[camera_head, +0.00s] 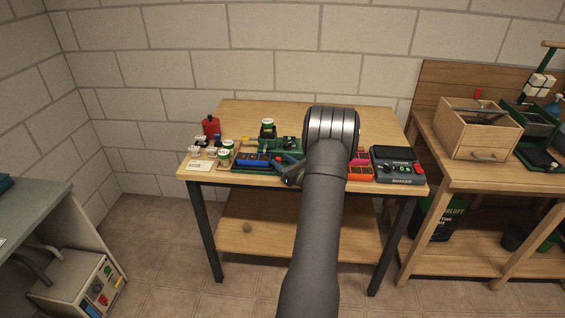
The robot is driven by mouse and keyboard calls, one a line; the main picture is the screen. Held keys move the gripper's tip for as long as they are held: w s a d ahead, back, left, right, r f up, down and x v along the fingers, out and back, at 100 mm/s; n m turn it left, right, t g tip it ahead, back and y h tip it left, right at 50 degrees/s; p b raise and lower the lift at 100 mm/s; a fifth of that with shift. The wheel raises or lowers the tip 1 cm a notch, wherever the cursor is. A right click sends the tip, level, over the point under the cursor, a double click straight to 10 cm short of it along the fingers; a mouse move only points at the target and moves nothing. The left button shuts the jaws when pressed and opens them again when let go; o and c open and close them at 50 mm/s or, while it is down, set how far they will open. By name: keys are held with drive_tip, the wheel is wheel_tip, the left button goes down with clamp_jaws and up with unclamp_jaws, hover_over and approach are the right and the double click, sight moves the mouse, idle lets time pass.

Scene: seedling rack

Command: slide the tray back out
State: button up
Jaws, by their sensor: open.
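The tray of the task cannot be told apart with certainty at this size. A blue tray-like piece (252,160) lies low near the front of the wooden table, left of my arm. A green block-like piece (288,144) stands behind it, partly covered by my arm. My arm rises from the bottom of the picture and its round metal joint covers the middle of the table.
White-and-green pots (224,156) and a red bottle (211,127) stand at the table's left. Pink and orange pieces (361,173) and a dark box marked SHAKER (398,165) are at the right. A wooden crate (478,130) stands on the right bench. The table's back strip is mostly clear.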

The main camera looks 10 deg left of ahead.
drive_tip(key=shift+a, duration=0.1)
clamp_jaws()
drive_tip(key=d, duration=0.8)
drive_tip(key=shift+d, duration=0.4)
unclamp_jaws()
drive_tip(key=v, duration=1.7)
drive_tip(key=shift+s+d+r, duration=0.1)
drive_tip(key=shift+d, duration=0.05)
